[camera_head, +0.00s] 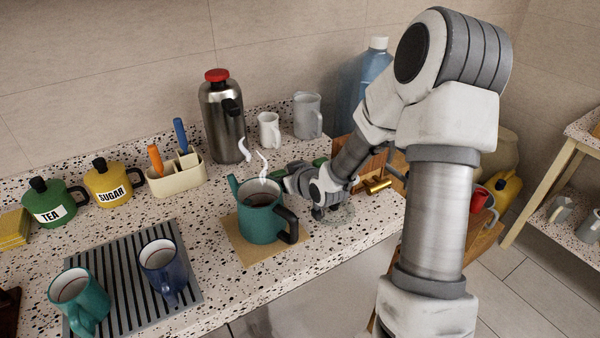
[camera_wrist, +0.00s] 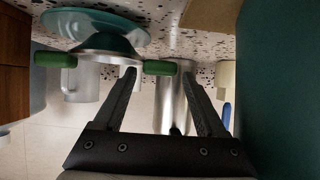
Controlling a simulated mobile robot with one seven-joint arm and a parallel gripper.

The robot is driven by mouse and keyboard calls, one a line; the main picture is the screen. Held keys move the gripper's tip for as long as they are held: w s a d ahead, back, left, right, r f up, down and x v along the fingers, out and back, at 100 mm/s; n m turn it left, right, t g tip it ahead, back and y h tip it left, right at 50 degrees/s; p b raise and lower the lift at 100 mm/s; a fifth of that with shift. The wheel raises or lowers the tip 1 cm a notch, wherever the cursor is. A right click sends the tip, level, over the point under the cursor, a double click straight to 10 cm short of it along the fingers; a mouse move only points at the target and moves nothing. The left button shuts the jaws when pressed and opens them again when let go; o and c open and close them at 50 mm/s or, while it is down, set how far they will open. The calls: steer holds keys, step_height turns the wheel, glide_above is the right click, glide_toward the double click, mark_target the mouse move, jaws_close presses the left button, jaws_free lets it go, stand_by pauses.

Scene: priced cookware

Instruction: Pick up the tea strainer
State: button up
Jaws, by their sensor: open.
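The tea strainer (camera_wrist: 107,47) shows in the wrist view as a metal bowl with two green handles, resting on a teal dish (camera_wrist: 75,20). My gripper (camera_wrist: 159,75) is open, and the strainer's right green handle (camera_wrist: 160,67) appears between its fingertips, or just beyond them; I cannot tell if they touch. In the head view my gripper (camera_head: 292,184) is low over the counter, just behind and right of the teal teapot (camera_head: 258,218). Only bits of green (camera_head: 320,161) show there; my arm hides most of the strainer.
The steaming teapot stands on a tan mat (camera_head: 240,248); its side fills the wrist view's right edge (camera_wrist: 290,90). A steel flask (camera_head: 222,120), white mug (camera_head: 268,130) and grey jug (camera_head: 307,115) stand behind. A cutlery caddy (camera_head: 175,177) is left.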

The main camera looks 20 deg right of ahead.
steer(key=shift+w+f, duration=0.15)
steer(key=shift+w, duration=0.05)
steer(key=c, duration=1.1)
steer(key=shift+c, duration=0.2)
